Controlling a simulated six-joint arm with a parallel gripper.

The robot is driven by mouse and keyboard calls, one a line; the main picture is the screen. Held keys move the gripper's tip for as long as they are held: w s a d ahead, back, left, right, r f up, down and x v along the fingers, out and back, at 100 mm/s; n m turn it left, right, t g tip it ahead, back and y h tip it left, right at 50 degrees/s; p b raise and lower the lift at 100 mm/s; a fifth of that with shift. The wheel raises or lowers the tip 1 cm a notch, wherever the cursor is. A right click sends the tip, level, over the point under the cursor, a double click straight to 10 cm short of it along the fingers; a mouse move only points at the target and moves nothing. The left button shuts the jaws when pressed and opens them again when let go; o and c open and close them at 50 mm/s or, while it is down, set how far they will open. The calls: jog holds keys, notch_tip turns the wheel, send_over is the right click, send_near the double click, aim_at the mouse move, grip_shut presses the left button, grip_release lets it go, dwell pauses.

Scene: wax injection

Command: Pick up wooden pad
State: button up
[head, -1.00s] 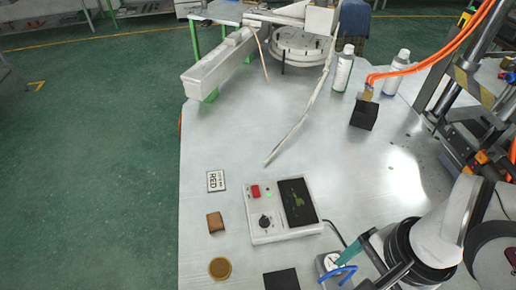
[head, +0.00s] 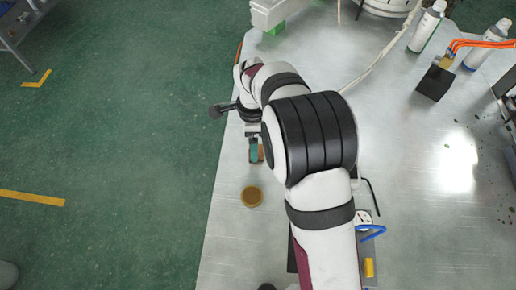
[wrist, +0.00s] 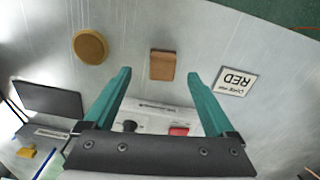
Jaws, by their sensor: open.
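The wooden pad (wrist: 162,65) is a small brown block lying flat on the metal table. In the wrist view it lies just past the tips and between the lines of my gripper's two teal fingers. My gripper (wrist: 159,74) is open and empty, its fingers spread wider than the pad. In the head view only a brown sliver of the pad (head: 261,153) shows beside a teal finger of my gripper (head: 254,152); my arm hides much around it.
A round brown disc (wrist: 90,46) lies beside the pad. A card marked RED (wrist: 236,80) lies on its other side. A control box with a red button (wrist: 178,131) sits below my gripper's fingers in the wrist view. The table's left edge is close to the pad.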

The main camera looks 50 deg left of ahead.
jog(key=f, duration=0.6)
jog(key=shift+w, duration=0.35)
grip_shut()
